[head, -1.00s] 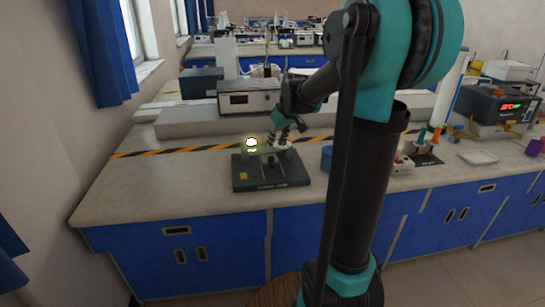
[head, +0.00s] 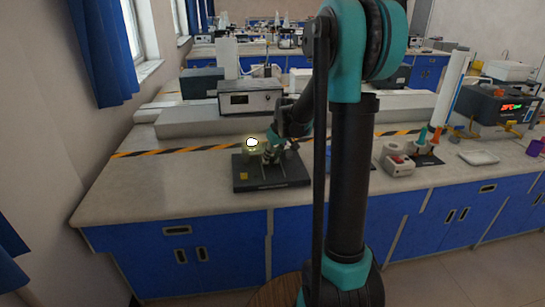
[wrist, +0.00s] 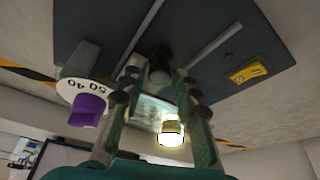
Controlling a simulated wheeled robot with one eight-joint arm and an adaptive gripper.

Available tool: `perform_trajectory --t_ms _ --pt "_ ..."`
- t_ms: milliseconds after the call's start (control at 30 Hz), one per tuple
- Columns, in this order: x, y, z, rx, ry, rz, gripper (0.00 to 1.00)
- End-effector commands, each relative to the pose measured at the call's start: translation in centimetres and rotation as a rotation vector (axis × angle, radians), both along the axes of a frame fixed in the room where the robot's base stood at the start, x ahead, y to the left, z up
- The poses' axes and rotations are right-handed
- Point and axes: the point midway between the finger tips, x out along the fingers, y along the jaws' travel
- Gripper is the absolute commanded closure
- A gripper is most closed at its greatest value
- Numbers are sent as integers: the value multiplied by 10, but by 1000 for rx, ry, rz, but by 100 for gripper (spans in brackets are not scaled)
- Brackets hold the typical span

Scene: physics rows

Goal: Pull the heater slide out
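A dark base plate (head: 285,178) with rails stands on the bench in the head view; it fills the top of the wrist view (wrist: 215,85). Apparatus on it has a glowing lamp (head: 252,142), also bright in the wrist view (wrist: 171,133). I cannot tell which part is the heater slide. My gripper (head: 272,156) is down over the plate. I see no clear contact. Its lower part and what lies behind are in shadow.
A purple knob (wrist: 87,110) on a white numbered dial is close left of my fingers in the wrist view. A grey instrument (head: 250,98) stands behind, beyond the striped tape (head: 190,149). Bench left of the plate is clear.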

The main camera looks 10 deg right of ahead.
Motion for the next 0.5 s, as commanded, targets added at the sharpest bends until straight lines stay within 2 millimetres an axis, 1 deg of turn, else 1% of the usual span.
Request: perform_trajectory --t_ms 33,200,500 --pt "0 0 0 0 0 0 78" --pt "0 0 0 0 0 0 99" --pt "-1 0 0 0 0 0 100"
